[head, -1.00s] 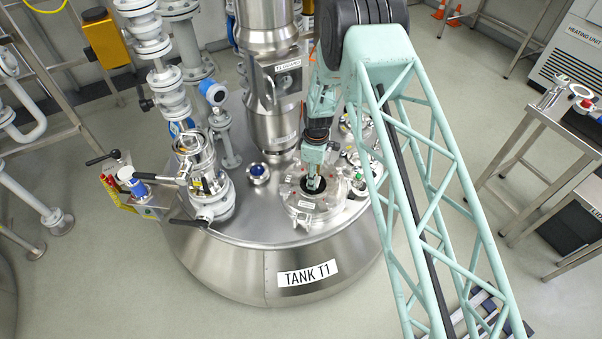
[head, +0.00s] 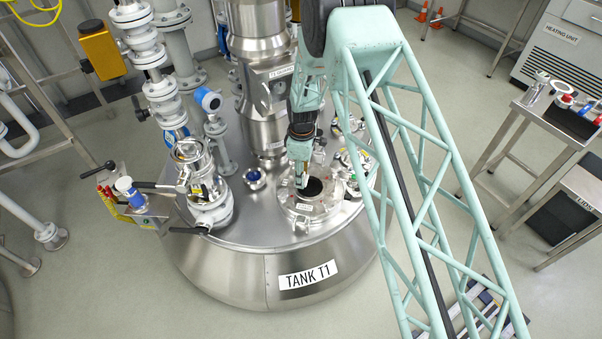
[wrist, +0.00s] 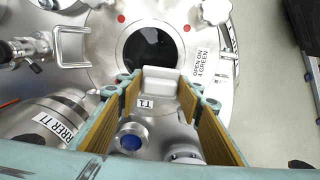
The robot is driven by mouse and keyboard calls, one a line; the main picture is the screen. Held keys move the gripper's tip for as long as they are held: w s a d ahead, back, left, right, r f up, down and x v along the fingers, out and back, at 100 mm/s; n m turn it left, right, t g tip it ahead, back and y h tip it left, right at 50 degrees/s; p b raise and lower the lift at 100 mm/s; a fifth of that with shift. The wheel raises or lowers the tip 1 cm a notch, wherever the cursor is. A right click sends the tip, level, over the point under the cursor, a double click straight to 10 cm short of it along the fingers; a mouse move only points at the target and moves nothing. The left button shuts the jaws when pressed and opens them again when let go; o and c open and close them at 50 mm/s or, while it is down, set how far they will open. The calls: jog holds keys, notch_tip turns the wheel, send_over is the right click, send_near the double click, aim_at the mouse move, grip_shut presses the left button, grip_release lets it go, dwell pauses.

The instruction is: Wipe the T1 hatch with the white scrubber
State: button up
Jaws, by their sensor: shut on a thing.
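The T1 hatch (head: 300,208) is a round steel lid with a dark sight glass, on the front part of the tank top. In the wrist view its lid (wrist: 105,47) fills the upper middle, with red dots and an "OPEN ON 4 GREEN" label. My gripper (wrist: 160,90) is shut on the white scrubber (wrist: 160,76), a pale block between its yellow-padded fingers. The scrubber overlaps the near edge of the sight glass; I cannot tell whether it touches the lid. In the head view my gripper (head: 302,182) is at the left side of the glass, and the scrubber is hard to make out.
A tall steel column (head: 262,100) rises behind the hatch. A blue-centred port (head: 254,178) and a valve assembly (head: 205,190) stand to its left. Fittings crowd its right side. A steel side table (head: 550,125) holding several items stands at the far right.

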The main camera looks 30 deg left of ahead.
jog(key=shift+r+p, duration=0.3)
jog(key=shift+r, duration=0.95)
jog(key=shift+d, duration=0.1)
